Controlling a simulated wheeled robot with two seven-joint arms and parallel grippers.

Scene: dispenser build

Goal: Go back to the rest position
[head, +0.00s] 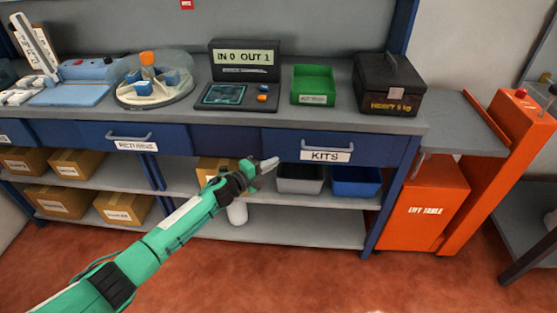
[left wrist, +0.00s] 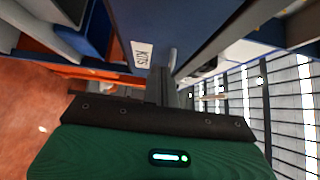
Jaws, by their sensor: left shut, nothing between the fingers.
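My left gripper (head: 268,163) is at the end of the green arm that reaches in from the lower left of the head view. It is shut and empty, in front of the workbench just left of the KITS drawer (head: 290,146). In the left wrist view the shut fingers (left wrist: 163,88) point toward the KITS label (left wrist: 142,54). From these views I cannot tell the exact gap between fingertips and drawer. The drawer looks closed in the head view. My right gripper is not in view.
The bench top holds a display box (head: 245,60), a green tray (head: 313,85), a black box (head: 389,84) and a round carousel (head: 154,80). The RETURNS drawer (head: 133,137) is at left. An orange lift table (head: 427,205) stands at right. The red floor in front is open.

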